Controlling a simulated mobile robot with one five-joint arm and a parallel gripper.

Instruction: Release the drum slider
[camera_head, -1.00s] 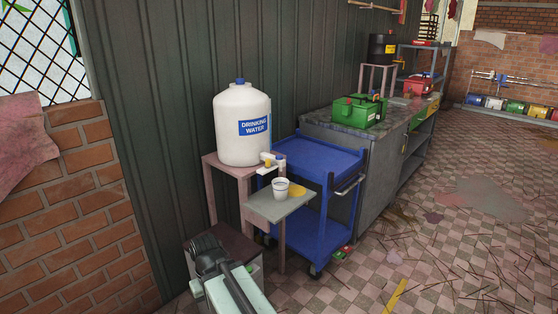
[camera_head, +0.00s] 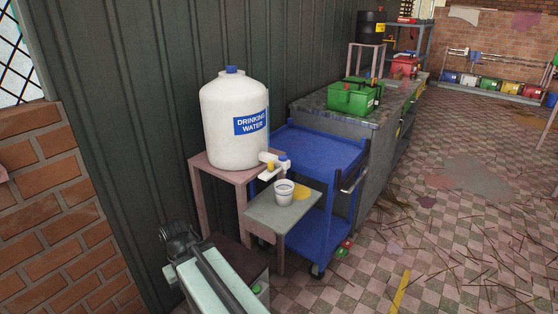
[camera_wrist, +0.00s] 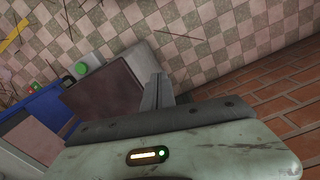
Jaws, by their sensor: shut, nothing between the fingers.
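A dark drum (camera_head: 371,25) with a yellow label stands on a pinkish stand at the back. It is too small and far off to make out a slider on it. Nearer stands a white drinking-water container (camera_head: 222,135), with a white tap (camera_head: 272,165) low on its right side. My gripper (camera_head: 174,234) is in the lower left of the head view, apart from both. In the wrist view my gripper (camera_wrist: 158,88) is shut, its fingers together and empty, over the tiled floor and a dark box top.
A white cup (camera_head: 284,193) stands on a small grey shelf (camera_head: 262,213) under the tap. A brick wall (camera_head: 50,225) is at left.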

